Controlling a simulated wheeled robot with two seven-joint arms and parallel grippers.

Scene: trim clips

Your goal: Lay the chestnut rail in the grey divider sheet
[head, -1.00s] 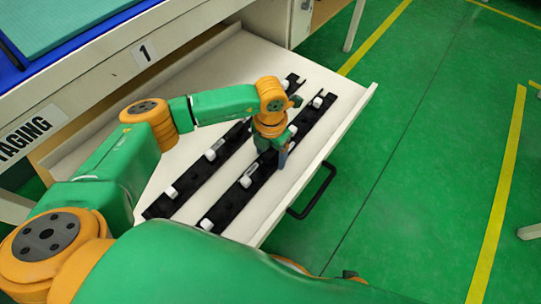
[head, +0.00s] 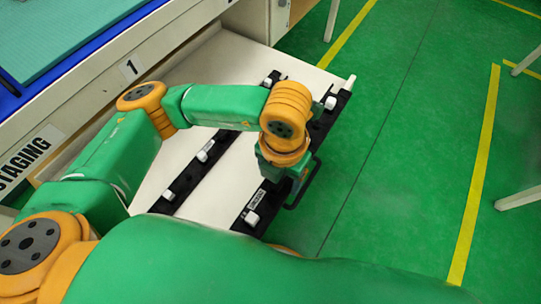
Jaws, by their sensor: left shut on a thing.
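My left gripper (head: 294,182) is shut on a near-black rail (head: 324,123) with white clips, gripping it around its middle. This rail covers part of the drawer's front edge and looks raised above the drawer. A small white label shows on it near its lower end. A second near-black rail (head: 188,176) with white clips lies on the drawer floor to the left, partly hidden by my arm. Neither rail shows a clear chestnut colour. I see no grey divider sheet. My right gripper is not in view.
The open white drawer (head: 225,60) has a black handle (head: 308,190) at its front. A bench with a teal mat (head: 60,30), a "1" label and a "STAGING" sign stands at the left.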

